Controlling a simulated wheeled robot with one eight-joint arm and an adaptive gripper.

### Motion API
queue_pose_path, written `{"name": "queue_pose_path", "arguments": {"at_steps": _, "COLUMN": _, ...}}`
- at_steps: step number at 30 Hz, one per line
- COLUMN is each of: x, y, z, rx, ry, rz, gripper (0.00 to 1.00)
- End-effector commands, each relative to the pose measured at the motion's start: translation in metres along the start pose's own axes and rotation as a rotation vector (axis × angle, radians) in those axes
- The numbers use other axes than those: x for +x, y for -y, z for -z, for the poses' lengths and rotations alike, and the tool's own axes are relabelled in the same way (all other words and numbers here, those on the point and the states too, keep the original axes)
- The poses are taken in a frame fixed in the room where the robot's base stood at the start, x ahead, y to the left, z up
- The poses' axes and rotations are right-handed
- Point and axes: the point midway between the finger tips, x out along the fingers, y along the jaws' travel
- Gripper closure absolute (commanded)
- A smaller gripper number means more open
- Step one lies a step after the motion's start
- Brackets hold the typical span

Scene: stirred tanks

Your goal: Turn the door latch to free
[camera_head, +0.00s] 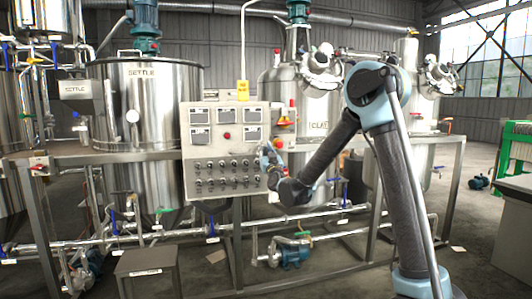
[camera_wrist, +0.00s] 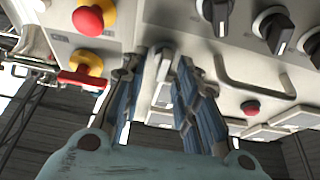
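A small pale grey lever-like piece, which looks like the door latch (camera_wrist: 163,52), stands out from the control box in the wrist view. It lies between the tips of my gripper (camera_wrist: 160,68), whose two blue-padded fingers are apart on either side of it. I cannot tell whether either finger touches it. The control box (camera_head: 221,172) stands in front of the tanks in the head view, and my gripper (camera_head: 270,160) is at its right edge. The latch is too small or hidden to make out in the head view.
A steel frame rail (camera_head: 115,157) runs beside the box.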

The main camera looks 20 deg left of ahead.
Motion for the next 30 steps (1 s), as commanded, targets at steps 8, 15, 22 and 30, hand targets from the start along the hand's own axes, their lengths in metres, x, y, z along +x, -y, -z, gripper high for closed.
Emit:
{"name": "queue_pose_path", "arguments": {"at_steps": 8, "x": -0.0024, "y": -0.0055, "z": 0.001, "rx": -0.001, "ry": 0.0, "rz": -0.003, "gripper": 1.0}}
{"name": "queue_pose_path", "arguments": {"at_steps": 15, "x": -0.0005, "y": -0.0042, "z": 0.0001, "rx": 0.021, "ry": -0.001, "rz": -0.014, "gripper": 1.0}}
{"name": "queue_pose_path", "arguments": {"at_steps": 22, "x": 0.0, "y": -0.0047, "z": -0.0001, "rx": 0.122, "ry": -0.001, "rz": -0.056, "gripper": 1.0}}
{"name": "queue_pose_path", "arguments": {"at_steps": 30, "x": -0.0001, "y": -0.0054, "z": -0.0003, "rx": 0.337, "ry": -0.002, "rz": -0.146, "gripper": 1.0}}
